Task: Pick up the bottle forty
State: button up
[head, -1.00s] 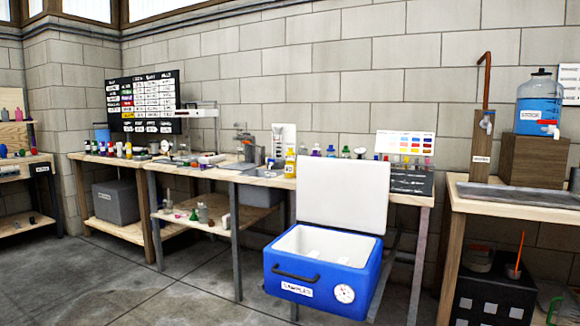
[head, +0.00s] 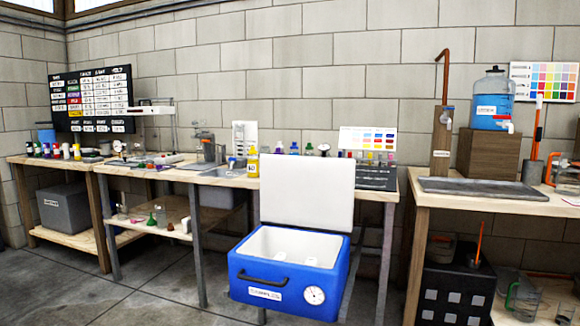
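A yellow bottle (head: 252,163) with a small white label stands upright on the middle workbench, behind and left of the open cooler lid. The mark on its label is too small to read for sure, so I cannot confirm it is bottle forty. My gripper is not in view.
A blue cooler (head: 284,274) with its white lid (head: 307,190) raised stands in front of the workbench (head: 218,178). Small bottles and glassware crowd the bench top. A right bench (head: 487,204) holds a blue water jug (head: 492,98). Concrete floor (head: 150,290) is clear at front left.

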aim_at(253, 160)
jog(key=i+j+z, duration=0.45)
jog(key=j+z, duration=0.15)
jog(key=i+j+z, duration=0.3)
jog(key=j, duration=0.15)
jog(key=k, duration=0.1)
